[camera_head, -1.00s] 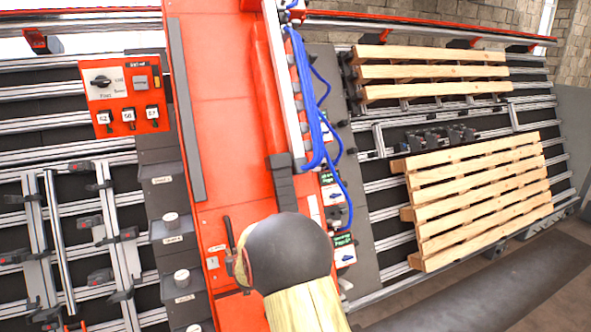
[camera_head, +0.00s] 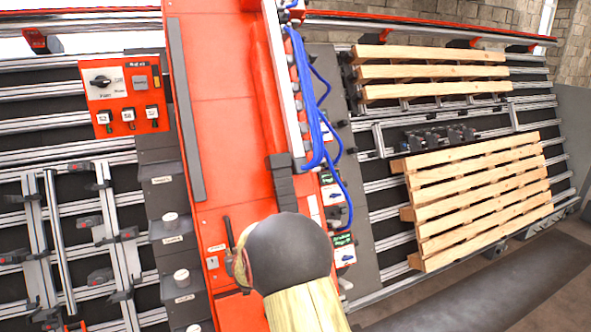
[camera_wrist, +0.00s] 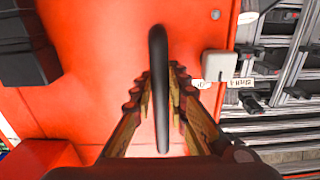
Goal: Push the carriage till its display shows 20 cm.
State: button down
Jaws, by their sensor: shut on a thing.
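The carriage (camera_head: 228,100) is a tall orange-red gantry body in the middle of the head view. A thin black handle (camera_head: 229,230) stands on its lower front, and shows upright in the wrist view (camera_wrist: 158,55). My gripper (camera_wrist: 160,98) has its ridged fingers on both sides of this handle and is shut on it. In the head view my round dark arm joint hides most of the gripper. Small green-and-white panels (camera_head: 343,241) sit on the carriage's right side; I cannot read a centimetre figure on them.
Wooden pallets lie on the rails to the right, a lower one (camera_head: 480,195) and an upper one (camera_head: 435,73). An orange control panel (camera_head: 124,95) with a knob stands at left. Blue hoses (camera_head: 304,90) hang along the carriage.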

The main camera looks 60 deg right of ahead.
aim_at(211, 259)
jog(key=shift+w+a, duration=0.15)
jog(key=shift+a, duration=0.1)
jog(key=shift+w+a+b, duration=0.2)
jog(key=shift+w+a, duration=0.3)
jog(key=shift+a, duration=0.3)
jog(key=shift+w+a+b, duration=0.2)
jog(key=shift+w+a, duration=0.3)
jog(key=shift+a, duration=0.3)
jog(key=shift+w+a+b, duration=0.2)
jog(key=shift+w+a, duration=0.3)
jog(key=shift+a, duration=0.3)
jog(key=shift+w+a, duration=0.15)
jog(key=shift+a, duration=0.1)
jog(key=shift+w+a+r+p, duration=0.1)
jog(key=shift+w+a+p, duration=0.1)
jog(key=shift+a+p, duration=0.25)
